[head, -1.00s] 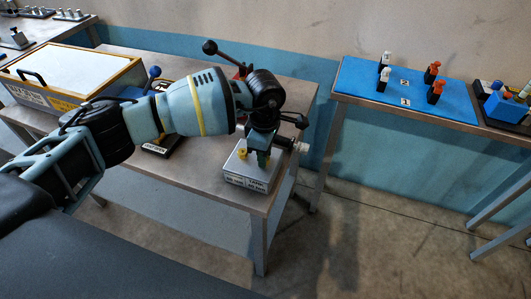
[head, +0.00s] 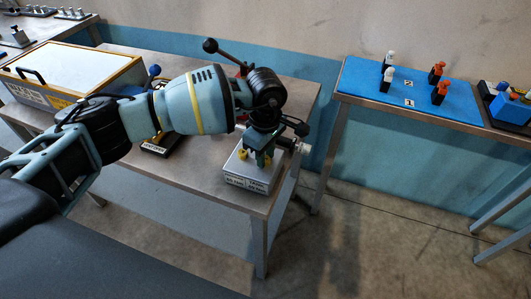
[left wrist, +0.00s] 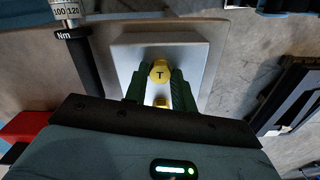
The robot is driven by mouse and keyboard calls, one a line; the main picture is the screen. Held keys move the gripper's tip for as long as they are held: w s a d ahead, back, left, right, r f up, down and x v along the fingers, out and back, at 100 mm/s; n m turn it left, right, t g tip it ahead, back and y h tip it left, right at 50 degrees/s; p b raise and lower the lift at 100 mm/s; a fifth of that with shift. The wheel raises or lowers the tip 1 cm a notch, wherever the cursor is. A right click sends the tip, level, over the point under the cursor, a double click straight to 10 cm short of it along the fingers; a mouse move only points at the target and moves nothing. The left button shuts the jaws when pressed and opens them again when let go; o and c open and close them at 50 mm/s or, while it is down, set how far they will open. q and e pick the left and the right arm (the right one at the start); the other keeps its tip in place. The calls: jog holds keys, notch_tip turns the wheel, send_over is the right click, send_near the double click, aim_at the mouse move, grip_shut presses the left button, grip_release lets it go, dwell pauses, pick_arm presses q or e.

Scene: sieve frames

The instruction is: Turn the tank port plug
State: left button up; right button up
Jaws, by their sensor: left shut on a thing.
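The tank port plug (left wrist: 160,72) is a yellow cap marked T on a pale grey block (left wrist: 205,45). In the left wrist view, the green fingers of my left gripper (left wrist: 159,80) stand on either side of it, shut on it. A second yellow piece (left wrist: 160,102) shows lower between the fingers. In the head view, my left gripper (head: 262,155) reaches down onto the labelled block (head: 248,184). A yellow plug (head: 243,154) shows left of the fingers. My right gripper is not in view.
The block stands near the front right corner of a metal table (head: 215,187). A black tool with an Nm scale (left wrist: 84,62) lies close beside the block. Further right, a blue mat (head: 425,98) holds white and orange pegs. A framed case (head: 75,72) is at left.

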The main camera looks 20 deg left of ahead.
pick_arm(q)
jog(key=o, duration=0.8)
jog(key=shift+o, duration=1)
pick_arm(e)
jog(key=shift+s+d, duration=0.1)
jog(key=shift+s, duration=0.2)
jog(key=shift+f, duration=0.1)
pick_arm(q)
notch_tip(320, 180, up, 6)
jog(key=shift+r, duration=0.95)
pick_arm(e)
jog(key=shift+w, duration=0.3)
